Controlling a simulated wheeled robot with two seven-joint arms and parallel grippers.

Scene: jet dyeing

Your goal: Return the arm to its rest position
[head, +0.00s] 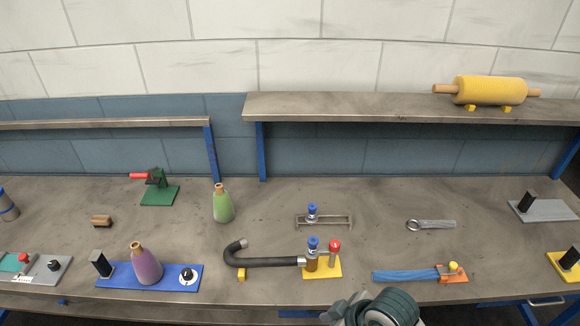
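Neither of my grippers shows in the head view. A rounded dark grey-green part (385,308), which looks like a piece of one of my arms, rises into the bottom edge, right of centre. It is in front of the bench's front edge, and no fingers can be made out on it. Whether anything is held is hidden. The workbench (360,205) runs across the whole view.
On the bench are a purple bottle (146,268) on a blue plate (120,280), a green bottle (223,206), a black curved hose (270,262), blue strips (405,276) and a wrench (432,224). A yellow roll (488,90) lies on the upper shelf (350,107).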

